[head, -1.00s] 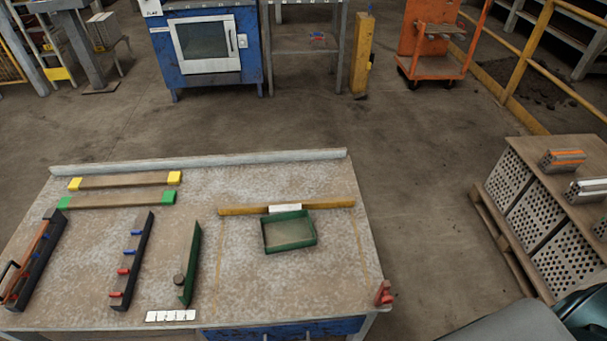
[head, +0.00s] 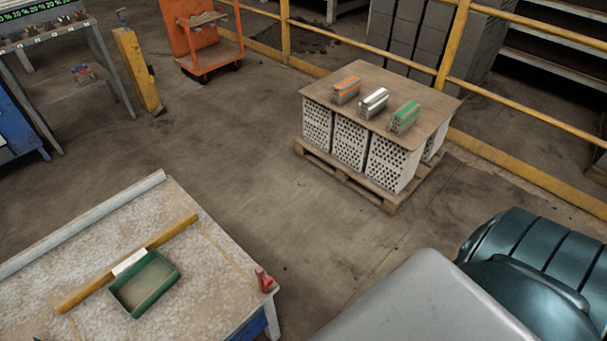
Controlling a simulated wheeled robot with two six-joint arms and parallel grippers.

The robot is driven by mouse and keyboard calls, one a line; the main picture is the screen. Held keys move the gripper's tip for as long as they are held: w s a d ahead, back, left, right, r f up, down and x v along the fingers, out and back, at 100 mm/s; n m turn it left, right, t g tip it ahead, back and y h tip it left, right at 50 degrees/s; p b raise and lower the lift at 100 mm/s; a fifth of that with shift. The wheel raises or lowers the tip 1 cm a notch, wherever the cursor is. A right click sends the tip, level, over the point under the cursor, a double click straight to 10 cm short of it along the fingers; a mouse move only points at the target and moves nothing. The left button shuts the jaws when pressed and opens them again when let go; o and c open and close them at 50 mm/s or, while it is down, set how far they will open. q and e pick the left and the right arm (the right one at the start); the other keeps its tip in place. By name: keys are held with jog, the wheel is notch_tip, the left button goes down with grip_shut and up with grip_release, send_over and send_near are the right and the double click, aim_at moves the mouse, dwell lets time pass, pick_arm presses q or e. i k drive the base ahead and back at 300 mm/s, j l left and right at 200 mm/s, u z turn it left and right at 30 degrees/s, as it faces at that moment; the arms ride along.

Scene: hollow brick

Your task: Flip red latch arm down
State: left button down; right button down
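A small red piece (head: 265,281) sits at the right corner of the workbench (head: 215,215) in the lower left. It stands up from the bench edge. It is too small to tell whether it is the latch arm or which way it is set. Neither of my grippers shows in the head view.
A green tray (head: 145,284) and a yellow bar (head: 90,284) with a white label lie on the bench. A pallet (head: 345,179) bears hollow bricks under a board (head: 425,105), with three striped bricks on top. Floor between bench and pallet is clear. A yellow railing (head: 520,150) runs behind.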

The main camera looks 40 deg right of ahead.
aim_at(266, 284)
jog(key=z, duration=0.7)
jog(key=k+l, duration=0.5)
jog(key=l, duration=0.25)
jog(key=k+l, duration=0.25)
jog(key=k+l+z, duration=0.1)
jog(key=l, duration=0.35)
jog(key=k, duration=0.1)
